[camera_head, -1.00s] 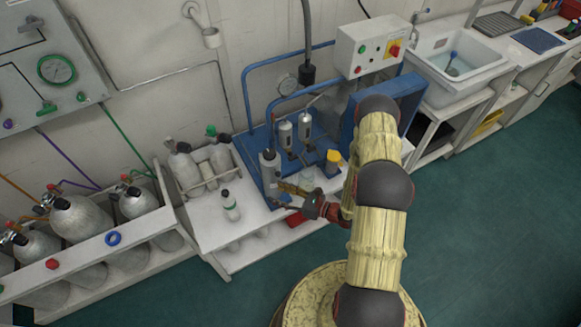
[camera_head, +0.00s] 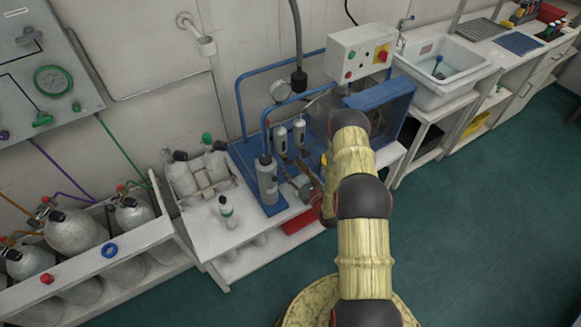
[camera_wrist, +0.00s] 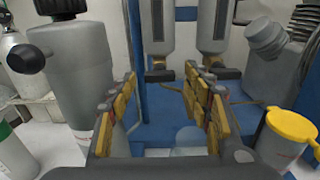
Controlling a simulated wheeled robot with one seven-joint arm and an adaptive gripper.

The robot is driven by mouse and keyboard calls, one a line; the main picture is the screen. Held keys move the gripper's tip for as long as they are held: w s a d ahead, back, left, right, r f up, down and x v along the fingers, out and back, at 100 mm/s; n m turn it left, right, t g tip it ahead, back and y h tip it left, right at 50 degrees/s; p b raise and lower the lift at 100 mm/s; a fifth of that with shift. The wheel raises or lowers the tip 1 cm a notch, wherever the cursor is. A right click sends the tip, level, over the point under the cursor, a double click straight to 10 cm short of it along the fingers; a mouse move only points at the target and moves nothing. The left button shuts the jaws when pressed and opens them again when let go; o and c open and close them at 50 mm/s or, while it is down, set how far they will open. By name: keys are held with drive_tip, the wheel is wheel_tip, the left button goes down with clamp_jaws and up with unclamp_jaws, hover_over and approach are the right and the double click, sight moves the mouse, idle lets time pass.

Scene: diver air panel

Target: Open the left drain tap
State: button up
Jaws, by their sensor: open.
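Two grey upright canisters hang side by side on the blue stand, the left one (camera_wrist: 156,25) and the right one (camera_wrist: 214,25) in the wrist view; they also show in the head view (camera_head: 280,139). Under the left canister is a small dark tap-like fitting (camera_wrist: 159,74), which I take as the left drain tap. A similar fitting (camera_wrist: 222,72) sits under the right one. My gripper (camera_wrist: 160,92) is open and empty, its yellow-padded fingers on either side of the line to the left fitting, short of it. In the head view my gripper (camera_head: 305,187) is partly hidden by my arm.
A large grey cylinder (camera_wrist: 75,75) stands close to my left finger. A jar with a yellow lid (camera_wrist: 292,126) stands at the right, near my right finger. The blue base plate (camera_wrist: 150,105) lies between my fingers.

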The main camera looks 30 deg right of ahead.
drive_tip(key=shift+w, duration=0.7)
drive_tip(key=c, duration=0.3)
drive_tip(key=c, duration=0.8)
drive_tip(key=shift+c, duration=0.3)
